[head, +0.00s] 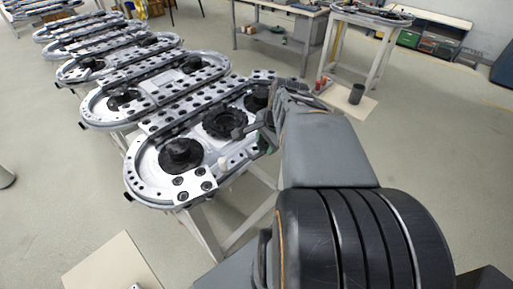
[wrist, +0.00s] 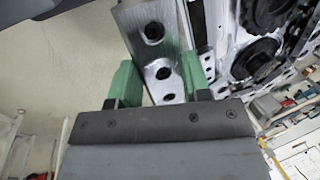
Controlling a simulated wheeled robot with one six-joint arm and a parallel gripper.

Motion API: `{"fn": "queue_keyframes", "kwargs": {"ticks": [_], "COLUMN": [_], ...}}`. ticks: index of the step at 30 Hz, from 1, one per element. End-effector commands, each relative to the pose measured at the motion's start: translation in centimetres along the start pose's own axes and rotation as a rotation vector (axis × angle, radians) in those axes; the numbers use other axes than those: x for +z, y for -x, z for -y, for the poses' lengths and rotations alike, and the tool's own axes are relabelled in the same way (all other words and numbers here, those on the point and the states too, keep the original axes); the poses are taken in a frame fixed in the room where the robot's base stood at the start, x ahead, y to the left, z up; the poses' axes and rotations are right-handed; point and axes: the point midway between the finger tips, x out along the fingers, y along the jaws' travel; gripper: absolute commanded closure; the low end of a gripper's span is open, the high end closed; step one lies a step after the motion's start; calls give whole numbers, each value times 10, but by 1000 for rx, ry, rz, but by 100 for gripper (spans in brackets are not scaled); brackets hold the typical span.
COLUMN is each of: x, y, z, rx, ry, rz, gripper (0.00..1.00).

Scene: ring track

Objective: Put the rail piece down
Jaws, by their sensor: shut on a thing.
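The rail piece (wrist: 152,32) is a grey metal bar with several dark round holes. In the wrist view my gripper (wrist: 158,82) has its two green fingers on either side of the bar's near end and is shut on it. The ring track (head: 150,142), a pale oval frame with dark round wheels and holes, stands in the head view just left of my gripper (head: 266,144). The track also shows at the upper right of the wrist view (wrist: 222,42), beside the held bar. In the head view my arm hides most of the gripper, and I cannot make out the bar.
Several similar tracks (head: 85,45) stretch away to the upper left. A workbench (head: 277,35) and a small table (head: 365,18) stand at the back. Open floor lies left and right.

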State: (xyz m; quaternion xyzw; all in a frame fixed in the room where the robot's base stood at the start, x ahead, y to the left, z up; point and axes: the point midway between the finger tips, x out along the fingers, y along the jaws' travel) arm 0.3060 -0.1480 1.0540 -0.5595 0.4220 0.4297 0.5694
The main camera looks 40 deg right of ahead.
Motion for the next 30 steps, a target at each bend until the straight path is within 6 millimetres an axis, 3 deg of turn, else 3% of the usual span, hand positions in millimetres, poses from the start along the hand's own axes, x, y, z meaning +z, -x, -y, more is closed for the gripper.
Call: {"fn": "queue_keyframes", "kwargs": {"ticks": [5, 11, 23, 30], "x": [1, -1, -37, -50], "y": [1, -8, -64, -105], "z": [-9, 1, 62, 76], "rx": [-23, -24, -22, -23], "ry": [88, 169, 177, 176], "rz": [25, 42, 42, 41], "gripper": [100, 100, 100, 100]}}
